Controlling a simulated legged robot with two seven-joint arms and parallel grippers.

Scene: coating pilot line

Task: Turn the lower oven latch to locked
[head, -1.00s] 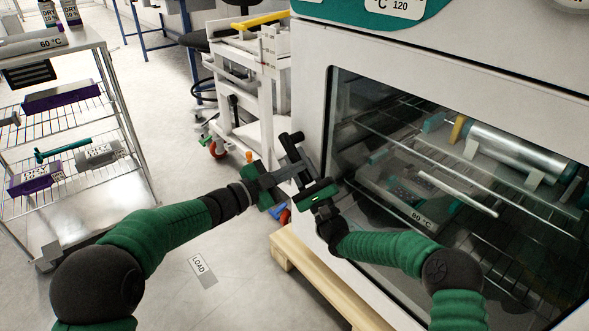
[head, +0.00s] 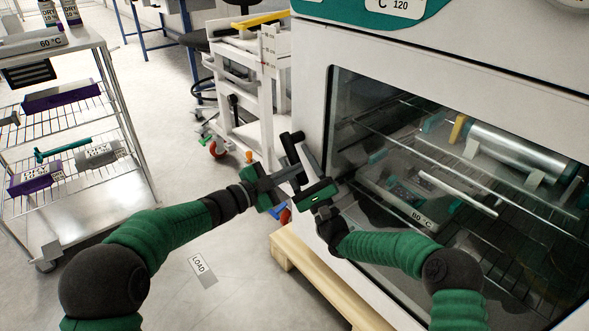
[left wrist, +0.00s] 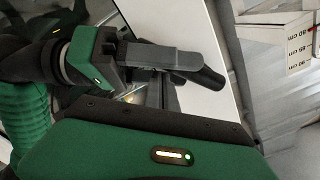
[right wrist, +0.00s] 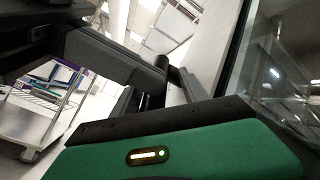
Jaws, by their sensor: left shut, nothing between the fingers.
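The lower oven latch appears to be the black lever (head: 288,150) at the left edge of the oven front. Both grippers crowd it, so its pivot and exact turn angle are hidden. In the left wrist view a rounded black end (left wrist: 212,79) shows beside a grey finger. My left gripper (head: 292,174) is shut and empty, its fingers pointing right across the lever's lower part; I cannot tell whether they touch it. My right gripper (head: 306,156) points up beside the lever, close to the left fingertips. Its finger gap is not visible.
The oven's glass window (head: 350,125) is right of the grippers, with racks and parts behind it. A pale wooden pallet (head: 320,285) lies below. A white cart (head: 262,120) stands behind, a wire-shelf trolley (head: 100,60) at left.

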